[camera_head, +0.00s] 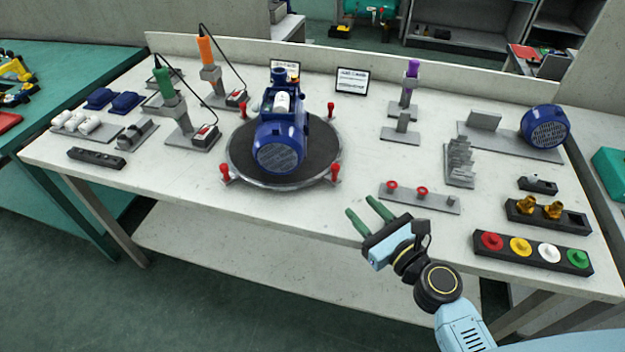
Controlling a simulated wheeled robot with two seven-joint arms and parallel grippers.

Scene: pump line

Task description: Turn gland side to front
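A blue pump (278,135) stands on a round dark turntable (318,155) in the middle of the table. Its grilled round end (278,156) faces the front, towards me. A white cylinder (283,103) sits on its top, and a blue flanged part rises behind. Which side the gland is on cannot be told. Red-knobbed pegs stand around the turntable's rim, including a front right one (335,173) and a front left one (225,173). My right gripper (366,217) is open and empty at the table's front edge, right of and apart from the turntable. My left gripper is not in view.
A grey plate with red rings (420,198) lies just beyond my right gripper. A tray of coloured knobs (532,252) is at the right front. Green (165,84) and orange (205,50) handled tools stand at left with cables. The table strip before the turntable is clear.

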